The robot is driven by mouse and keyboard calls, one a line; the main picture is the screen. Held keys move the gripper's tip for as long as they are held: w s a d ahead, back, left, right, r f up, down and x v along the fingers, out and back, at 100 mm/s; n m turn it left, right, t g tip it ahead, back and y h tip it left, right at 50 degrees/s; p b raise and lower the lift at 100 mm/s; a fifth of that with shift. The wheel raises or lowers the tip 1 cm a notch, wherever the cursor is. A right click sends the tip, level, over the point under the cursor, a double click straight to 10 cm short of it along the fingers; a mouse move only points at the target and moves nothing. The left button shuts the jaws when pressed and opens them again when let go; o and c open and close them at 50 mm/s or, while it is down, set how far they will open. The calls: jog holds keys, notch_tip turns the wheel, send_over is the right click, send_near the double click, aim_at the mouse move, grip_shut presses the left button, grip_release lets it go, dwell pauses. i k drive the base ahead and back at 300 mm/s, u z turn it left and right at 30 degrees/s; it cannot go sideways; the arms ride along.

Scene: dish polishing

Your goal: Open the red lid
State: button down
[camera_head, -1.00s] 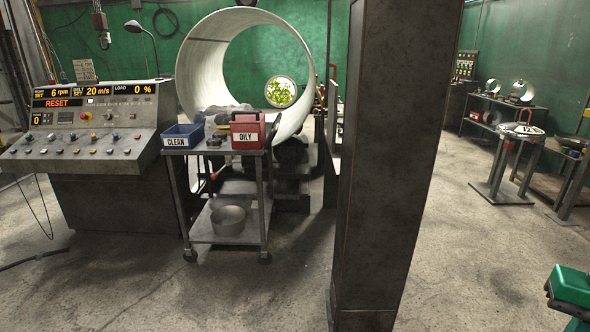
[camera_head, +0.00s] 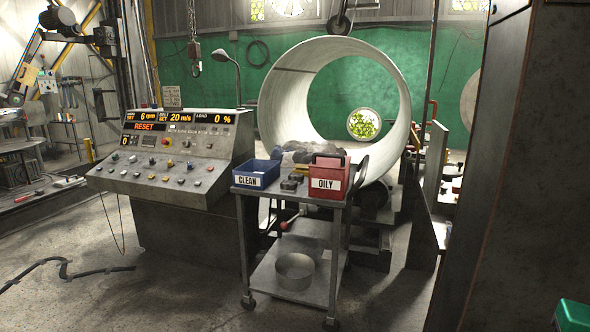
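A red box labelled OILY (camera_head: 328,179) stands on the right end of the top shelf of a grey metal cart (camera_head: 290,192). Its red lid (camera_head: 330,158) appears to be on top, but it is too small to tell clearly how it sits. A green part (camera_head: 573,316) shows at the bottom right corner. It may belong to my arm, but I cannot tell. My gripper's fingers are not in view.
A blue box labelled CLEAN (camera_head: 257,173) stands on the cart's left end, with grey cloths (camera_head: 310,148) behind. A control console (camera_head: 170,160) stands left of the cart. A dark pillar (camera_head: 505,190) blocks the right side. A cable (camera_head: 62,268) lies on the floor at left.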

aim_at(319, 160)
jog(key=u, duration=0.55)
jog(key=i, duration=1.15)
jog(key=u, duration=0.55)
